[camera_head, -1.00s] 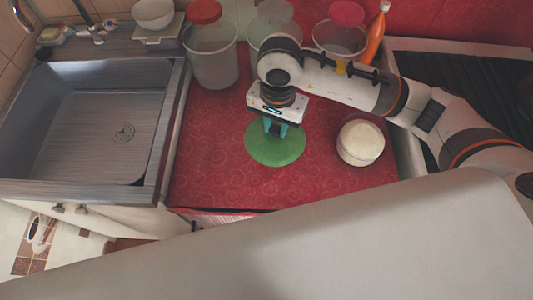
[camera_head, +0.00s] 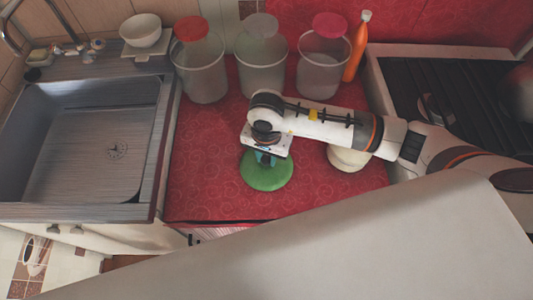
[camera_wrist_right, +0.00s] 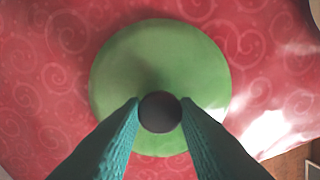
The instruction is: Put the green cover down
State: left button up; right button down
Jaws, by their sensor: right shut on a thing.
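The green cover (camera_head: 268,174) is a round disc with a dark knob (camera_wrist_right: 160,112) at its centre. It is over the front middle of the red counter, flat side roughly level. My right gripper (camera_head: 265,160) points down at it from above. In the right wrist view, the teal fingers (camera_wrist_right: 160,118) are shut on the knob, one on each side. I cannot tell whether the cover touches the counter or is just above it. My left gripper is not in view.
Three clear containers stand at the back, with red (camera_head: 192,29), grey (camera_head: 262,25) and pink (camera_head: 330,26) lids. An orange bottle (camera_head: 357,50) stands beside them. A round whitish container (camera_head: 347,160) is partly behind my right arm. A sink (camera_head: 85,150) lies left. Red counter (camera_head: 205,140) left of the cover is clear.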

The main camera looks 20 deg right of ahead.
aim_at(267, 159)
jog(key=c, duration=1.1)
grip_release()
jog(key=shift+r, duration=0.25)
notch_tip(267, 159, up, 12)
jog(key=shift+f+b, duration=0.15)
jog(key=shift+b, duration=0.75)
